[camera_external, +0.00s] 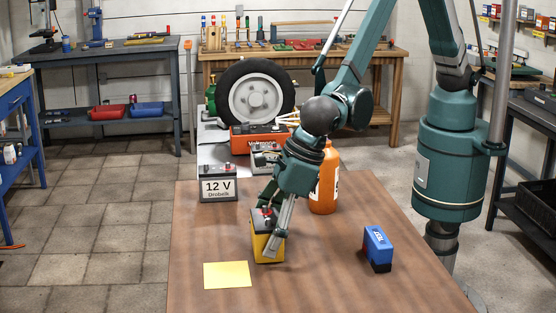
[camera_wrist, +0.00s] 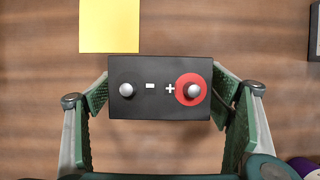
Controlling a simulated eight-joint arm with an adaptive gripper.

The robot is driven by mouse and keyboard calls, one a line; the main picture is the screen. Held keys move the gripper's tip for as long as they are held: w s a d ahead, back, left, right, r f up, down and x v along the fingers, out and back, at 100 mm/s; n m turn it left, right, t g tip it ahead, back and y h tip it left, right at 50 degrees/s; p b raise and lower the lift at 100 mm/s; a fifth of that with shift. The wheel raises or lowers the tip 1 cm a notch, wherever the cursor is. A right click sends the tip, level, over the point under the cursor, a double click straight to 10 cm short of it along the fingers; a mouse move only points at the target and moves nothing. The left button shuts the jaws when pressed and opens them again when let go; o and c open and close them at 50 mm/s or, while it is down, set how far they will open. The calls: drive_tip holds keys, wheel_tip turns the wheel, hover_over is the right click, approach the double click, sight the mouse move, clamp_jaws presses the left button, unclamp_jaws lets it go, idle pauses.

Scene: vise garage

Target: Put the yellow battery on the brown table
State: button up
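The yellow battery (camera_external: 258,246) stands upright at the brown table (camera_external: 330,280), near the middle of its visible part; I cannot tell whether its base touches the wood. In the wrist view its black top (camera_wrist: 150,103) shows a grey post at left and a red-ringed post at right. My gripper (camera_external: 268,240) reaches down over the battery. In the wrist view my gripper (camera_wrist: 160,85) has one finger against each short side of it, with no clear gap. The lower sides of the battery are hidden there.
A yellow sheet (camera_external: 228,275) lies left of the battery. A blue box (camera_external: 377,245) stands to the right. An orange bottle (camera_external: 324,190) and a grey 12 V battery (camera_external: 218,186) are farther back. The table's front right is clear.

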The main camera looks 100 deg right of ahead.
drive_tip(key=shift+r, duration=0.2)
drive_tip(key=p+v, duration=0.1)
drive_tip(key=v, duration=1.1)
drive_tip(key=shift+p, duration=0.3)
idle(0.5)
drive_tip(key=shift+d, duration=0.1)
drive_tip(key=s+d+r+m, duration=0.2)
drive_tip(key=d+r+m, duration=0.35)
drive_tip(key=d, duration=0.55)
drive_tip(key=s+d+r+m, duration=0.2)
drive_tip(key=d+r+m, duration=0.4)
drive_tip(key=d, duration=0.5)
drive_tip(key=s+d+r+m, duration=0.2)
drive_tip(key=d+r+m, duration=0.4)
drive_tip(key=d, duration=0.6)
drive_tip(key=s+d+m+t, duration=0.2)
drive_tip(key=s+d+m, duration=1.6)
drive_tip(key=s+d, duration=0.5)
drive_tip(key=shift+s+d+t, duration=0.35)
drive_tip(key=shift+d+t, duration=0.05)
